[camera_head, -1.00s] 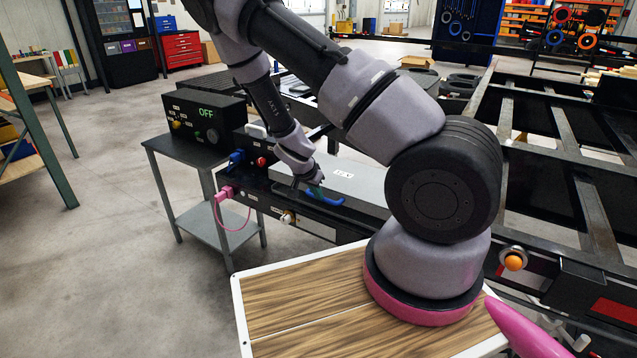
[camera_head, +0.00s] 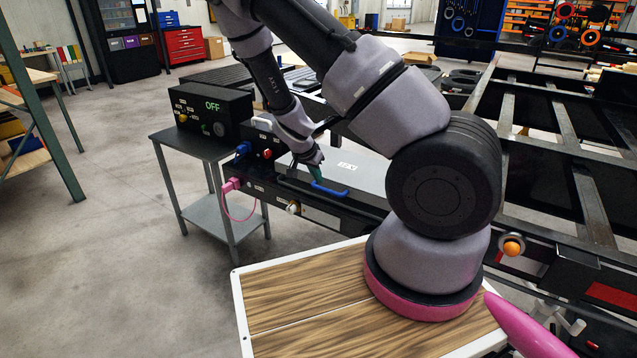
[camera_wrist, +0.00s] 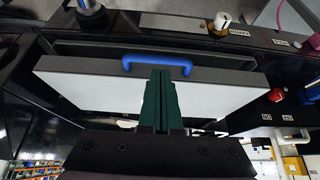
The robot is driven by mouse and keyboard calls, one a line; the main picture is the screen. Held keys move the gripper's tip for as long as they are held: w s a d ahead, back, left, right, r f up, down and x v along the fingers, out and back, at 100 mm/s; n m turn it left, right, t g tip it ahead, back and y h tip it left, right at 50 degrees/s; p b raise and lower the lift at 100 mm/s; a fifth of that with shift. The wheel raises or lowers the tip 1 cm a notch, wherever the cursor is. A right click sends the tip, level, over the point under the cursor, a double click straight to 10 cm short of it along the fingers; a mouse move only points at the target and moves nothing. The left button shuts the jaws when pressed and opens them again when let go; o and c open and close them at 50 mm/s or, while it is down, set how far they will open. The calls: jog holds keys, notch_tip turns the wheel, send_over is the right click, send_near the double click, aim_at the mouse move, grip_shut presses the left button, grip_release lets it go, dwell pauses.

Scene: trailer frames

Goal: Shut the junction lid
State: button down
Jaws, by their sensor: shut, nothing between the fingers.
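The junction lid (camera_head: 360,181) is a pale grey panel with a dark front edge and a blue handle (camera_head: 331,190). In the wrist view the lid (camera_wrist: 95,92) spans the middle, with its handle (camera_wrist: 157,61) along the dark edge. A dark strip of the box shows beyond that edge; I cannot tell whether the lid sits flush. My gripper (camera_head: 317,166) is over the lid, close to the handle. In the wrist view my green fingers (camera_wrist: 161,72) are together and empty, their tips overlapping the middle of the handle. Whether they touch it is unclear.
A black box marked OFF (camera_head: 212,107) stands on a side table (camera_head: 222,213) at left. A pink plug and cable (camera_head: 231,185) and a white knob (camera_head: 293,207) are on the front panel. A black frame (camera_head: 560,150) extends right. Floor at left is clear.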

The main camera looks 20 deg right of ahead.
jog(key=s+a+r+n+y, duration=0.1)
jog(key=s+a+r+y, duration=0.15)
jog(key=r, duration=0.65)
jog(key=s+a+r+y, duration=0.15)
jog(key=s+r, duration=0.25)
jog(key=r, duration=0.6)
jog(key=s+a+r+n+y, duration=0.1)
jog(key=s+a+r+y, duration=0.2)
jog(key=r, duration=0.6)
jog(key=s+d+r+n+t, duration=0.3)
jog(key=s+r+n, duration=0.1)
jog(key=s+r, duration=1)
jog(key=shift+r+t, duration=0.15)
jog(key=shift+t, duration=0.15)
jog(key=shift+d, duration=0.2)
